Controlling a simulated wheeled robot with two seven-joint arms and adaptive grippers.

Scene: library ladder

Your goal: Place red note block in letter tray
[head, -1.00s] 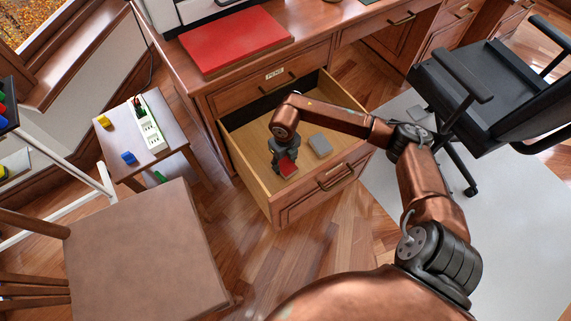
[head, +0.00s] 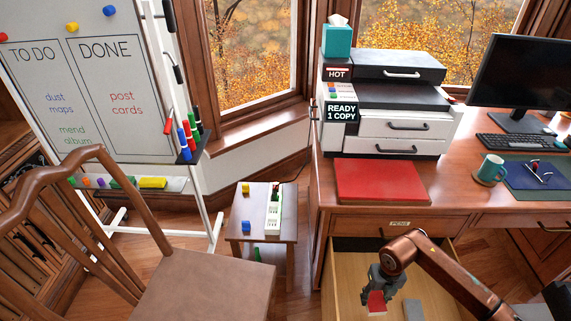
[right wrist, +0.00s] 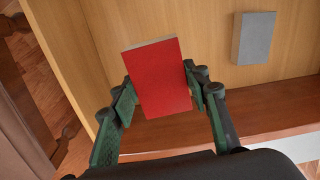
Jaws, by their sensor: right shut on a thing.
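The red note block (right wrist: 160,77) is between the two fingers of my right gripper (right wrist: 164,95) in the right wrist view. The gripper is shut on it. In the head view my right gripper (head: 380,290) points down inside the open desk drawer (head: 346,285), with the red block (head: 376,302) at its tips. How high the block is above the drawer floor is hard to tell. A flat red rectangular piece (head: 381,181) lies on the desk in front of the printer; I cannot tell whether it is the letter tray. My left gripper is out of view.
A grey block (right wrist: 254,38) lies on the drawer floor. The printer (head: 390,105), a mug (head: 490,169) and a keyboard (head: 514,146) are on the desk (head: 455,177). A small side table (head: 249,224), a chair (head: 205,290) and a whiteboard (head: 85,95) stand to the left.

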